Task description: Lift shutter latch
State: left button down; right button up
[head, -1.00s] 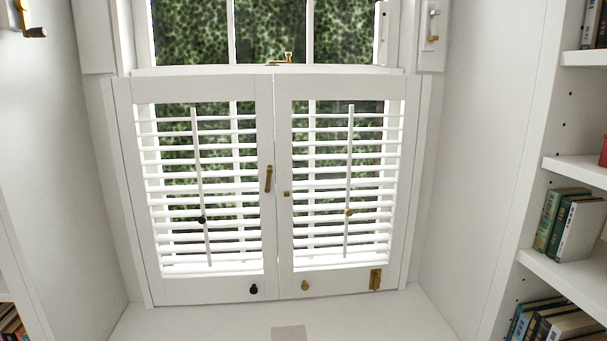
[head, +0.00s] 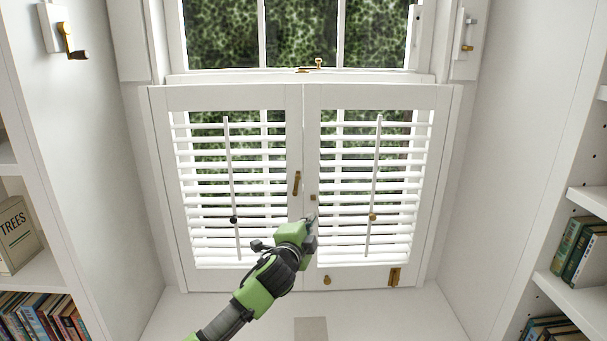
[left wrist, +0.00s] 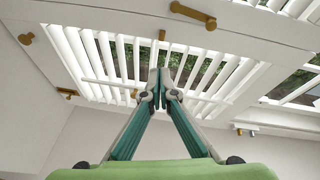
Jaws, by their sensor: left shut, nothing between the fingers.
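The brass latch bar (head: 297,183) is on the inner stile of the left shutter (head: 172,95), nearly upright in the head view. A small brass catch (head: 313,197) is on the right shutter (head: 440,97), just right of and below the bar; the two appear apart. In the left wrist view the latch bar (left wrist: 193,15) is near the top and the catch (left wrist: 162,34) is below it. My left gripper (head: 311,222) is shut and empty, below the latch and catch in the head view. Its closed fingertips (left wrist: 160,78) show no contact with either. My right gripper is out of view.
A brass knob (head: 327,281) and a brass bolt (head: 394,277) are low on the right shutter. Tilt rods (head: 231,185) stand before the slats. Bookshelves (head: 590,203) flank the alcove. A brass crank handle (head: 70,42) is on the left wall.

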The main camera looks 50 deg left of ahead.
aim_at(298, 176)
pick_arm(q)
notch_tip(298, 176, up, 7)
jog(key=t, duration=0.1)
jog(key=w+a+p, duration=0.5)
jog(key=a, duration=0.3)
jog(key=shift+a+m+y, duration=0.3)
jog(key=shift+w, duration=0.15)
jog(key=n+b, duration=0.1)
jog(key=s+a+n+y+b, duration=0.1)
jog(key=n+b, duration=0.1)
jog(key=shift+s+t, duration=0.3)
jog(key=shift+s+a+r+n+b, duration=0.15)
jog(key=shift+a+r+n+b, duration=0.15)
jog(key=shift+n, duration=0.2)
jog(key=shift+y, duration=0.3)
